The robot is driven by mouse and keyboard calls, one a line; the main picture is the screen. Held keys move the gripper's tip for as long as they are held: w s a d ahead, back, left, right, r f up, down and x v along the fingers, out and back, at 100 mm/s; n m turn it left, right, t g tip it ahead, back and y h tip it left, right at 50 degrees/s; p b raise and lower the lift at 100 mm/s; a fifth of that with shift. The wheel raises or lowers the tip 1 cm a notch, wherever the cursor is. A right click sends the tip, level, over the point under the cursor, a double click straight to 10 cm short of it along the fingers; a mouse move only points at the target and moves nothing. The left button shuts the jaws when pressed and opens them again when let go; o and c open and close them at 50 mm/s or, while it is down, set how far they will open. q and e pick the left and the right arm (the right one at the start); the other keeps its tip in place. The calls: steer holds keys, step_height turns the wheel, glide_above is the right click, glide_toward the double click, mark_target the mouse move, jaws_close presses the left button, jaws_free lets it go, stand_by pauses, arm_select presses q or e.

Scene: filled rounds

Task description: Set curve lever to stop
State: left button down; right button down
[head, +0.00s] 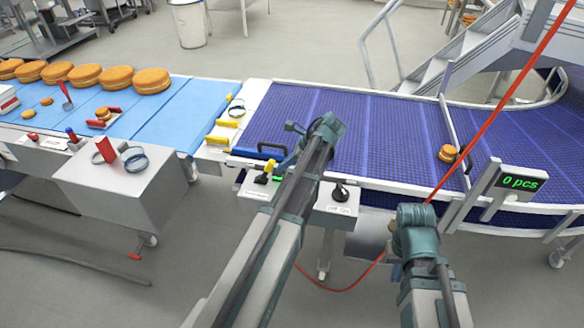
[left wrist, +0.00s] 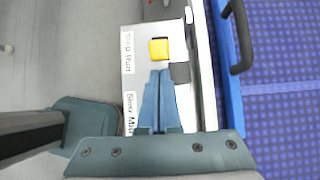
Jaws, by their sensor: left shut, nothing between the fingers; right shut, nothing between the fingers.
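A control box (head: 322,212) hangs on the near side of the purple belt. A yellow-topped lever (head: 269,166) stands at its left part and also shows in the left wrist view (left wrist: 159,50), beside a "Stop Run" label (left wrist: 128,52). A second label (left wrist: 130,112) starts with "Slow". My left gripper (left wrist: 158,73) is shut and empty over the box, its tips just short of the yellow knob in that view; contact cannot be told. A black knob (head: 340,191) stands further right on the box. My right gripper (head: 397,270) is low at the right, its fingers mostly hidden.
The purple curved belt (head: 380,140) carries one filled round (head: 447,153) by a gate. A "0 pcs" display (head: 520,183) stands at the right. A black handle (left wrist: 240,35) on a blue bar is close beside the box. A red cord (head: 480,130) crosses near my right arm.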

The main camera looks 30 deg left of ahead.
arm_select(q)
steer(key=shift+a, duration=0.25)
steer(key=shift+r, duration=0.1)
steer(key=shift+s+a+r+h+p, duration=0.15)
steer(key=shift+a+r+h+p, duration=0.2)
steer(key=shift+p, duration=0.35)
